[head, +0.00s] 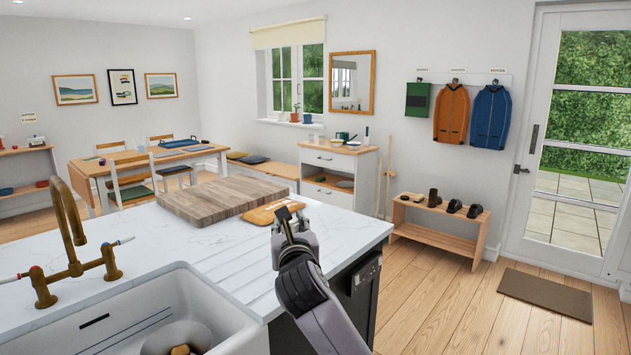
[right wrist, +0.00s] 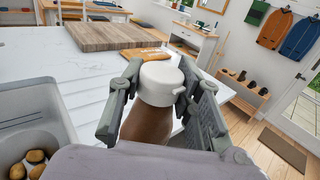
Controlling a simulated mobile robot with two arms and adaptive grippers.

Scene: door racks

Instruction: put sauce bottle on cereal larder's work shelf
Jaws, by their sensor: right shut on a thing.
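My right gripper (head: 290,222) is raised over the front right corner of the worktop in the head view. In the right wrist view the right gripper (right wrist: 165,100) is shut on the sauce bottle (right wrist: 145,127), a brown bottle with a white cap (right wrist: 160,84). The cap is toward the far side of the fingers, and the lower body is partly hidden by the gripper. In the head view the bottle is hidden behind the gripper or too small to make out. My left gripper is not in view. I cannot see a cereal larder or its work shelf.
A white worktop (head: 160,240) holds a wooden board (head: 222,198) and an orange-brown packet (head: 272,211). A sink (head: 80,325) and brass tap (head: 72,235) are at left. A shoe bench (head: 437,226) stands at right. Wooden floor (head: 440,290) is clear before the door mat (head: 546,293).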

